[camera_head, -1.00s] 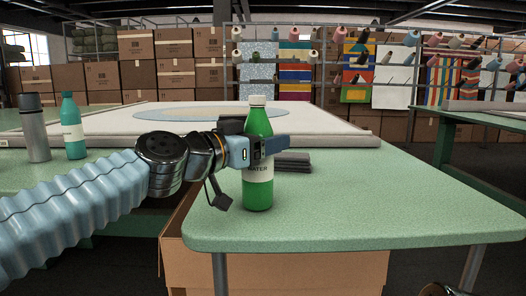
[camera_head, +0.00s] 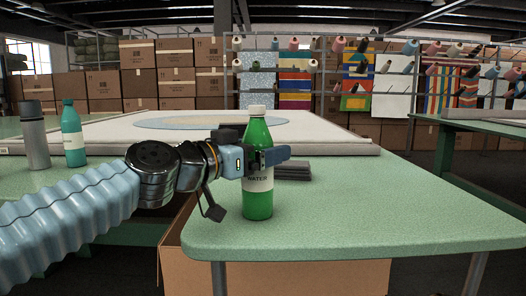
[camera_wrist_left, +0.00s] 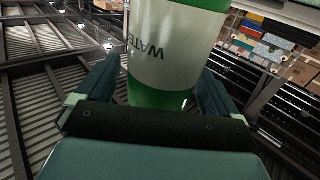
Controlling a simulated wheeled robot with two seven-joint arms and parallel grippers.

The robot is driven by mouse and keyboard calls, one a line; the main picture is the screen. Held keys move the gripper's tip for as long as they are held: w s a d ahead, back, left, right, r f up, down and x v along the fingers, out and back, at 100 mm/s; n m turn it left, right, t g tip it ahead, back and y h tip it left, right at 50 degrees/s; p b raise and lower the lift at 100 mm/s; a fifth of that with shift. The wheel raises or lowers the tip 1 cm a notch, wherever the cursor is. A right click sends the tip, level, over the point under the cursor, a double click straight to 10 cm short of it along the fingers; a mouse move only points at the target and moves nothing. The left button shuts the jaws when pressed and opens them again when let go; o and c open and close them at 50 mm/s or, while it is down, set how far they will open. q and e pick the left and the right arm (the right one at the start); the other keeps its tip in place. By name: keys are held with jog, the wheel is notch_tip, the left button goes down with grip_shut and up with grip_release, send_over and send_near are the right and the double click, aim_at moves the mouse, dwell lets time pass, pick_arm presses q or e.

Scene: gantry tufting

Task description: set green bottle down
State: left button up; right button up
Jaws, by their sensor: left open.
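The green bottle (camera_head: 258,203) has a white cap and a white label reading WATER. It stands upright on the green table (camera_head: 350,225) near its left front corner. My left gripper (camera_head: 262,160) is around the bottle at label height, with its jaws open. In the left wrist view the bottle (camera_wrist_left: 170,50) fills the space between the two fingers, and its label shows upside down. Contact between the fingers and the glass cannot be told. My right gripper is not in view.
A dark grey flat stack (camera_head: 293,169) lies just behind the bottle. A teal bottle (camera_head: 73,140) and a grey flask (camera_head: 34,140) stand on the left table. A cardboard box (camera_head: 290,277) is under the table. The table's right side is clear.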

pick_arm(q)
jog(key=b+v, duration=0.2)
jog(key=v, duration=0.8)
jog(key=shift+s+a+b, duration=0.25)
jog(key=shift+s+b, duration=0.05)
jog(key=shift+b, duration=0.05)
